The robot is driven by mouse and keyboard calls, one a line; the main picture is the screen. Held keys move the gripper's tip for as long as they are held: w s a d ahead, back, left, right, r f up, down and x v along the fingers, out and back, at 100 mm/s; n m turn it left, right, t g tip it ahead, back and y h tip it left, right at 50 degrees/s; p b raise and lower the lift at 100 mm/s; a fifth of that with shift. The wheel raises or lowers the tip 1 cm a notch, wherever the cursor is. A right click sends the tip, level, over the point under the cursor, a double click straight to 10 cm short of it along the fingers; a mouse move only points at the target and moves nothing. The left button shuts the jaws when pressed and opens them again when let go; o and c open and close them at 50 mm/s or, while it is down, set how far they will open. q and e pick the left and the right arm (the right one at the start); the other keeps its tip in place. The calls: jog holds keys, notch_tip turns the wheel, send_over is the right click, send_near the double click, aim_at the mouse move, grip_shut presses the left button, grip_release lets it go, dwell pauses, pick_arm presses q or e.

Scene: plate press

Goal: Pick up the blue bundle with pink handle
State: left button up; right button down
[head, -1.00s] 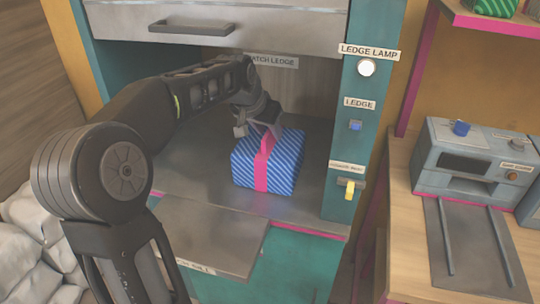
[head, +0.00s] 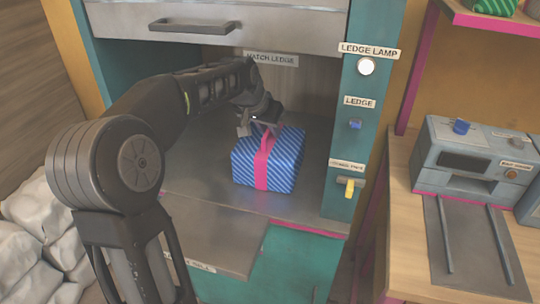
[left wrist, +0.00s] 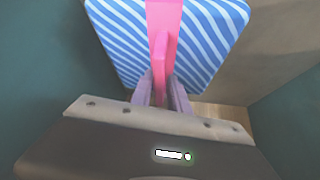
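The blue-striped bundle (head: 282,164) with a pink band and pink handle sits upright on the grey hatch ledge (head: 195,178). In the left wrist view, the bundle (left wrist: 210,25) fills the top of the picture, and its pink handle (left wrist: 160,66) stands between the two fingers. My left gripper (head: 258,127) is at the top of the bundle. In the left wrist view, the fingers (left wrist: 161,88) lie close on both sides of the handle and look shut on it. The bundle still appears to rest on the ledge. My right gripper is not in view.
The hatch's raised grey front (head: 220,22) hangs above the ledge. A teal post (head: 358,110) with a lamp, a blue knob and a yellow lever (head: 349,189) stands right of the bundle. A grey machine (head: 475,160) stands on the wooden counter at right.

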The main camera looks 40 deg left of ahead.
pick_arm(q)
grip_shut()
dwell(0.9)
jog(key=shift+w+r, duration=0.1)
